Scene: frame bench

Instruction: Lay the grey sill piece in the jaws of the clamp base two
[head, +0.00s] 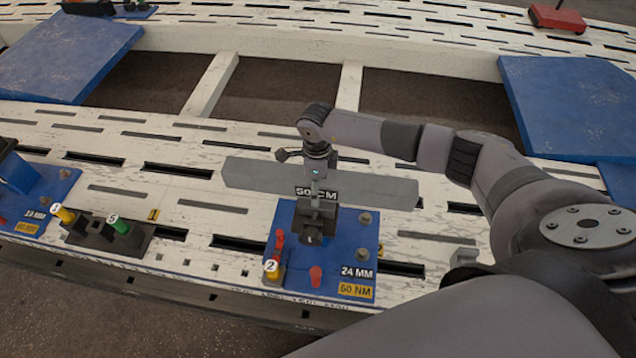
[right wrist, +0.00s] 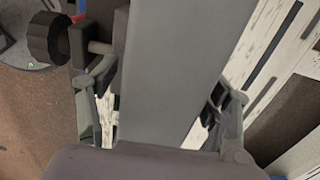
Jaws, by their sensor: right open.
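The grey sill piece (head: 375,188) is a long bar lying left to right at the far end of clamp base two. Clamp base two (head: 345,245) is a blue plate with dark jaws (head: 316,214), a yellow tag 2 and red parts. In the head view I cannot tell whether the bar sits in the jaws. My right gripper (head: 317,172) points down at the bar's middle. In the right wrist view the open fingers (right wrist: 160,105) stand on either side of the sill piece (right wrist: 175,70), with gaps visible. My left gripper is not in view.
A dark fixture with yellow and green knobs (head: 108,235) and another blue base (head: 45,195) stand to the left. A small grey block (head: 464,256) lies at the right. Blue panels (head: 70,55) (head: 565,105) lie farther back. The slotted white bench (head: 90,145) is clear behind the bar.

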